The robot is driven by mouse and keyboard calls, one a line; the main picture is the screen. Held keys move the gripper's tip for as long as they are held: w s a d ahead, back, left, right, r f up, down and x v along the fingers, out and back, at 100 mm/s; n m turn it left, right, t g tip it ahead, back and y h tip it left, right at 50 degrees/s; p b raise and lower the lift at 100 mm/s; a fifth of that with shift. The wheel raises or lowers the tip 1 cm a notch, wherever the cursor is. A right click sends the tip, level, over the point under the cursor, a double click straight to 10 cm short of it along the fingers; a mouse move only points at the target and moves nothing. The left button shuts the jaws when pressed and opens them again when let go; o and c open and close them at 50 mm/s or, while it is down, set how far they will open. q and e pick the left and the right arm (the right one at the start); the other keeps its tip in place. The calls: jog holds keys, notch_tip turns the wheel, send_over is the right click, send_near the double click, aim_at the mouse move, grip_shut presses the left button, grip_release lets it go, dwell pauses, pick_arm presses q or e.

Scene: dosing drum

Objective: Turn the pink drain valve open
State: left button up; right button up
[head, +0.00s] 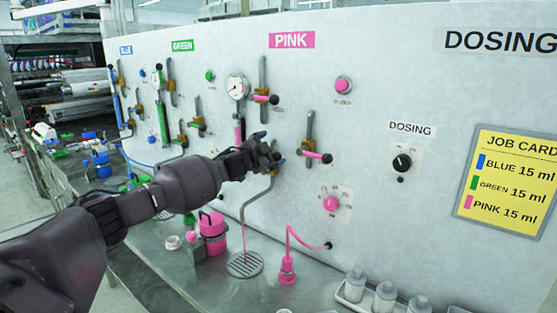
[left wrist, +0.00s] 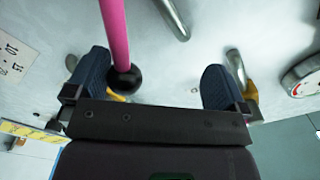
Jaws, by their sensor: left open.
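The pink drain valve is mostly hidden behind my left gripper (head: 268,156) in the head view. In the left wrist view a pink lever (left wrist: 115,35) with a black ball end (left wrist: 124,80) reaches between the two spread fingers, nearer the left finger. My left gripper also shows there (left wrist: 155,85), open and not closed on the lever. I cannot tell whether it touches the lever. My right gripper is not in view.
Another pink-handled valve (head: 315,155) sits close to the right of my gripper, and one (head: 264,98) above. A pressure gauge (head: 237,88) is at upper left. A pink container (head: 213,230), a pink hose fitting (head: 287,270) and white bottles (head: 384,297) stand below.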

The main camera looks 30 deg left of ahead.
pick_arm(q)
jog(key=shift+w+a+r, duration=0.1)
jog(key=shift+a+r, duration=0.1)
jog(key=shift+a, duration=0.35)
jog(key=shift+a+r, duration=0.2)
jog(key=shift+a, duration=1.45)
jog(key=shift+d+f, duration=0.5)
